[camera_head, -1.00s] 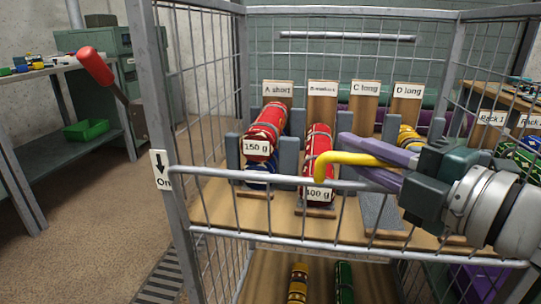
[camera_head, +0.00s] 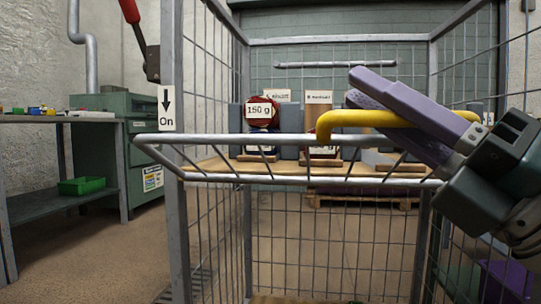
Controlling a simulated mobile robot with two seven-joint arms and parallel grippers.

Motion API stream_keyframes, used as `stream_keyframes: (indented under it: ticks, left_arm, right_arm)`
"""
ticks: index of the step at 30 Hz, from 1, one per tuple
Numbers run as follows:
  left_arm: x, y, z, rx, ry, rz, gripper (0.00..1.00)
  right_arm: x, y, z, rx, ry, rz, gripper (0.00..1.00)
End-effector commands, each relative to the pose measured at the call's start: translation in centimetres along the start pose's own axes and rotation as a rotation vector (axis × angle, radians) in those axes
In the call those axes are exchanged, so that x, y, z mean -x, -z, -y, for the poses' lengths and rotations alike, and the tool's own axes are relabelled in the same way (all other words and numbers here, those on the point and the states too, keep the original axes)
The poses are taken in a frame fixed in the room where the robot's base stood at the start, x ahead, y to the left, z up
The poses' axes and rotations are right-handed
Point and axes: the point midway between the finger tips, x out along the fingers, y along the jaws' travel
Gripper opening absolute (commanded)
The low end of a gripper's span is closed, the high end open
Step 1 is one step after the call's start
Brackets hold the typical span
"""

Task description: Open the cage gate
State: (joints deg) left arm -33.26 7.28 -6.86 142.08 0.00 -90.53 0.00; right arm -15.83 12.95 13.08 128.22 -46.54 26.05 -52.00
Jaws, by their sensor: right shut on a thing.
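The cage gate (camera_head: 235,141) is a grey wire panel across the front of the cage. Its handle rail leans out toward me, while its lower rail (camera_head: 300,180) sits back by the front posts. The panel looks strongly foreshortened. A bent yellow handle (camera_head: 345,119) is fixed on the handle rail. My right gripper (camera_head: 375,95), with purple fingers, comes in from the right and is shut on the yellow handle. The fingers hide part of it. My left gripper is not in view.
A workbench (camera_head: 60,200) stands left. Floor between is clear.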

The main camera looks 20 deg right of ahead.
Motion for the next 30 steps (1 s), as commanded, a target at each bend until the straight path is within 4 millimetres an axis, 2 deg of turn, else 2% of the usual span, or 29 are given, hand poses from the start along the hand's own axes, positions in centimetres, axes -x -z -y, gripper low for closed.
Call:
stream_keyframes:
  ticks: [1,3,12,18,30]
  left_arm:
    - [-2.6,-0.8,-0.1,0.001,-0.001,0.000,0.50]
    - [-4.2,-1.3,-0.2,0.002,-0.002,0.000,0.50]
    - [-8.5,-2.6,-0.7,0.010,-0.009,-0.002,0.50]
    - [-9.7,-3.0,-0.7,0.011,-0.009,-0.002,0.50]
    - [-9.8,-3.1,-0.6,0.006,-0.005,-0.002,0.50]
  right_arm:
    - [1.2,1.2,0.9,0.030,-0.033,0.000,0.00]
    - [1.8,1.8,0.9,0.067,-0.070,-0.001,0.00]
    - [3.3,3.3,1.2,0.183,-0.185,-0.004,0.00]
    - [3.7,3.7,1.3,0.219,-0.219,-0.004,0.00]
    - [3.7,3.7,1.2,0.228,-0.230,-0.005,0.00]
